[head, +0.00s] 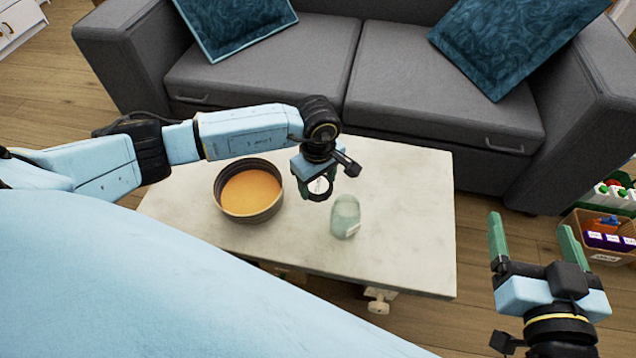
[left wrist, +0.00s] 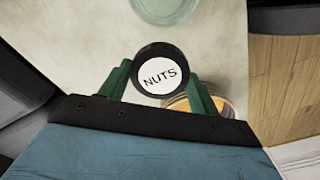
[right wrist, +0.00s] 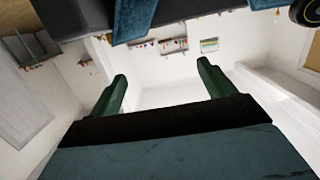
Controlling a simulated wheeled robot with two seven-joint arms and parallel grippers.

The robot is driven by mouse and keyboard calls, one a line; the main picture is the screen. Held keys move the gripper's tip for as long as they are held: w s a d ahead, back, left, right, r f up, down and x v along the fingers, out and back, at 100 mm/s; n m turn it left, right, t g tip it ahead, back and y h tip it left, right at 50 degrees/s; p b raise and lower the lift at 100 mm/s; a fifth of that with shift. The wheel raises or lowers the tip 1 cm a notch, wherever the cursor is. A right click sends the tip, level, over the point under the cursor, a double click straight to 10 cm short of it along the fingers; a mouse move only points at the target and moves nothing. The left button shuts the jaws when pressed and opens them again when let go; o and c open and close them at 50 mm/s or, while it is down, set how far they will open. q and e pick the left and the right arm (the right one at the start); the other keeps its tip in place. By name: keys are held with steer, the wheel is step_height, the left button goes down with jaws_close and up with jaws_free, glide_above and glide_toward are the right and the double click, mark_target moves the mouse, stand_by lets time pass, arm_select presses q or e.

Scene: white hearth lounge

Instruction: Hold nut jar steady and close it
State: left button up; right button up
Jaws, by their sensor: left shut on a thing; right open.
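The nut jar (head: 345,216) is pale green glass with a light label low on its side. It stands on the table, and its rim shows at the top edge of the left wrist view (left wrist: 165,10). My left gripper (head: 322,180) is shut on a round dark-rimmed lid (head: 319,189) with a white disc reading "NUTS" (left wrist: 160,76). The lid is held up to the left of the jar, apart from it. My right gripper (head: 530,224) is open and empty, off the table's right side. The right wrist view shows only room between its fingers (right wrist: 162,72).
The tabletop right of the jar is clear. A grey sofa (head: 410,85) stands behind. A box of goods (head: 600,240) is at the far right.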

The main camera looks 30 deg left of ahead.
arm_select(q)
steer(key=shift+r, duration=0.45)
step_height(320, 180, up, 11)
steer(key=w+m, duration=0.3)
steer(key=m, duration=0.3)
step_height(320, 180, up, 12)
steer(key=m, duration=0.7)
glide_above(326, 177)
steer(key=s, duration=0.2)
steer(key=shift+w+a+f, duration=0.1)
steer(key=shift+w+f, duration=0.1)
steer(key=shift+w, duration=0.05)
